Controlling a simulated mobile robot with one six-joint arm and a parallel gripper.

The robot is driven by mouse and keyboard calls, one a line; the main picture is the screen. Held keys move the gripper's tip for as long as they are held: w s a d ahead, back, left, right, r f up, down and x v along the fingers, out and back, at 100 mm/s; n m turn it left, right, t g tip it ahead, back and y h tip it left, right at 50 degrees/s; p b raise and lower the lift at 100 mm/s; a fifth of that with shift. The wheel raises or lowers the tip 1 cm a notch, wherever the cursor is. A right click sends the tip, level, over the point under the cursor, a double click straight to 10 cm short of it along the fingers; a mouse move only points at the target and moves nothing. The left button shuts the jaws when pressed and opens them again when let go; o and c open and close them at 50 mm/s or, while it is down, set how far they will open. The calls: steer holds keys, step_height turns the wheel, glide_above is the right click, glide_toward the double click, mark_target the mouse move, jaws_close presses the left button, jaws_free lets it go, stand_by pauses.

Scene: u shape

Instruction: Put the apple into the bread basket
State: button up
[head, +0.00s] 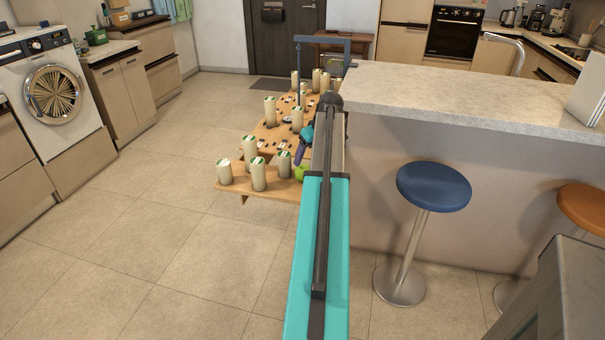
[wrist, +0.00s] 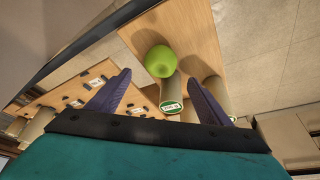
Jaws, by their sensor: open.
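The green apple (head: 300,172) rests on a low wooden bench beside the wooden table, partly hidden behind my arm in the head view. In the wrist view the apple (wrist: 160,61) is whole, on the wooden plank just beyond the fingertips. My gripper (wrist: 160,77) is open and empty, its purple fingers spread to either side below the apple. In the head view my gripper (head: 302,156) is small and partly covered by my arm, close to the apple. I cannot make out a bread basket in either view.
Several cream cylinders with green-and-white tops stand on the bench (head: 277,189) and table (head: 262,138); one cylinder (wrist: 170,92) is close to the apple. A stone-topped counter (head: 450,97) and blue stool (head: 433,186) stand to the right. The floor at left is clear.

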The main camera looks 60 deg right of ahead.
mark_target(303, 168)
steer(key=shift+x, duration=1.95)
steer(key=shift+f, duration=0.1)
steer(key=shift+p+x, duration=0.85)
steer(key=shift+x, duration=1.65)
steer(key=c, duration=1.3)
